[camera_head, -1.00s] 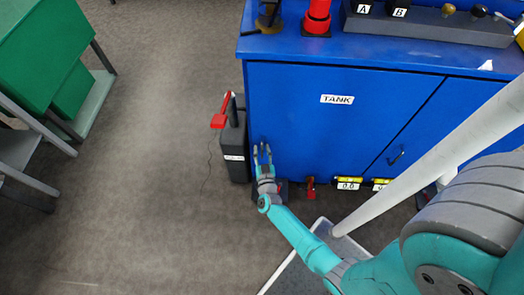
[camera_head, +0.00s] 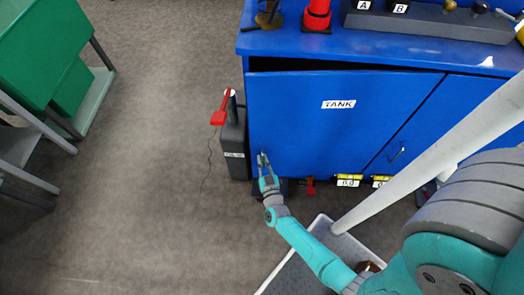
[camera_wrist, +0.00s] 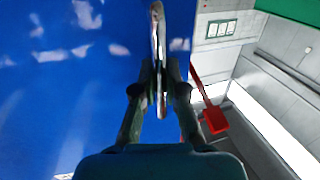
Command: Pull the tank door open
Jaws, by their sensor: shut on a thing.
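The blue tank door (camera_head: 320,125) with its TANK label (camera_head: 339,104) stands slightly ajar. A dark gap shows along its top edge under the blue counter (camera_head: 370,48). My gripper (camera_head: 264,163) is at the lower left of the door, shut on the metal door handle. In the wrist view the handle (camera_wrist: 158,35) runs between the two fingers of my gripper (camera_wrist: 160,82), with the blue door face to the left. The inside of the tank cupboard is hidden.
A dark box (camera_head: 235,148) with a red lever (camera_head: 222,109) stands on the floor just left of the door. A second blue door (camera_head: 430,125) is to the right. A grey tray (camera_head: 320,262) lies below my arm. Floor at left is open.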

